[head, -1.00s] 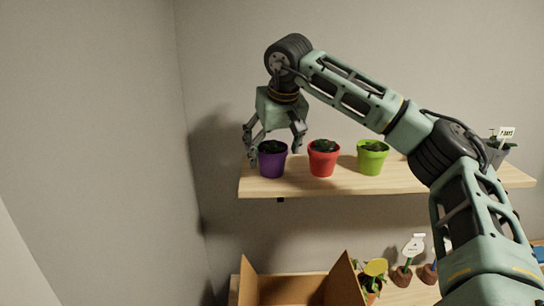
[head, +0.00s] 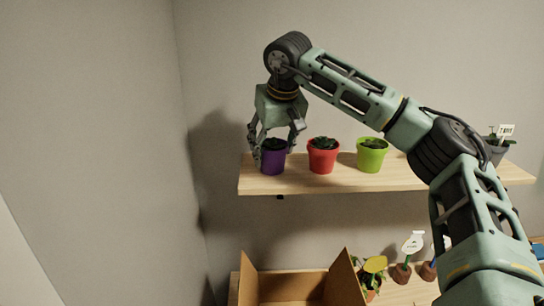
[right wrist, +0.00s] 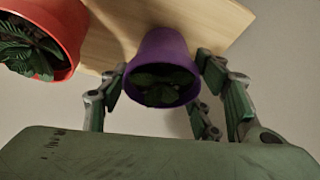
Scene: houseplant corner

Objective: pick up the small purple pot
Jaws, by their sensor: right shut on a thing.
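The small purple pot (head: 273,160) with a dark green plant stands at the left end of the upper wooden shelf. It also shows in the right wrist view (right wrist: 163,48), between the fingers. My right gripper (head: 273,150) reaches down over it from above and is shut on it, with fingers on both sides of the pot. In the head view the pot looks upright and at shelf level; I cannot tell whether it is clear of the board. My left gripper is not in view.
A red pot (head: 323,160) stands close to the right of the purple pot, then a green pot (head: 371,158). The upper shelf (head: 420,180) has a grey planter (head: 497,152) at its right. Below are an open cardboard box (head: 300,288) and several small plants. A wall is at left.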

